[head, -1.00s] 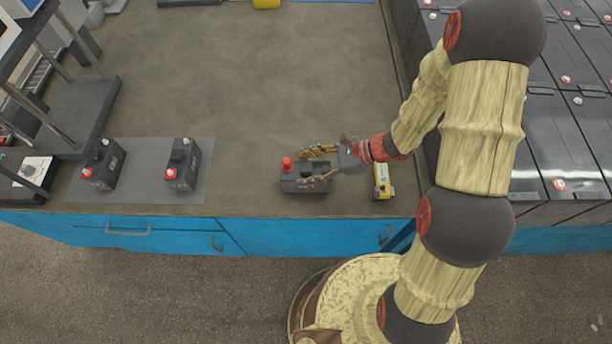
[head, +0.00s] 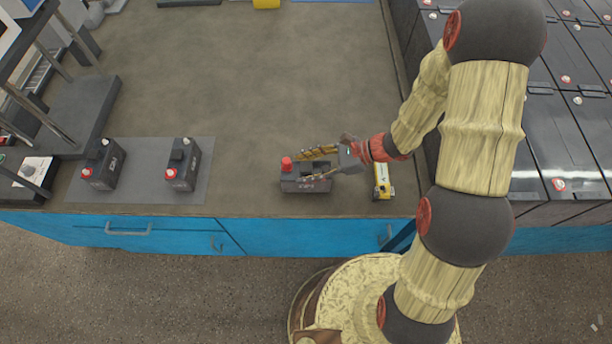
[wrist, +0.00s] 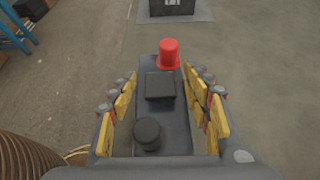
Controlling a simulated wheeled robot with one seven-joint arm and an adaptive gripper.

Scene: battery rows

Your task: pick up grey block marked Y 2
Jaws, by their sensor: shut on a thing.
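A dark grey block (head: 292,184) with a red cap and a black cap stands near the front edge of the workbench. Its side marking is too small to read. My gripper (head: 302,166) reaches in from the right and is shut on this block, one finger along each long side. In the wrist view the block (wrist: 177,121) lies lengthwise between the yellow-padded fingers (wrist: 163,90), red cap at the far end. I see no clear gap between the block and the bench.
Two similar dark blocks, one left (head: 105,166) and one right (head: 183,166), stand on a grey mat (head: 145,178). A small yellow and white item (head: 383,182) lies just right of my gripper. A dark rack (head: 62,115) stands at left. The middle bench (head: 250,80) is clear.

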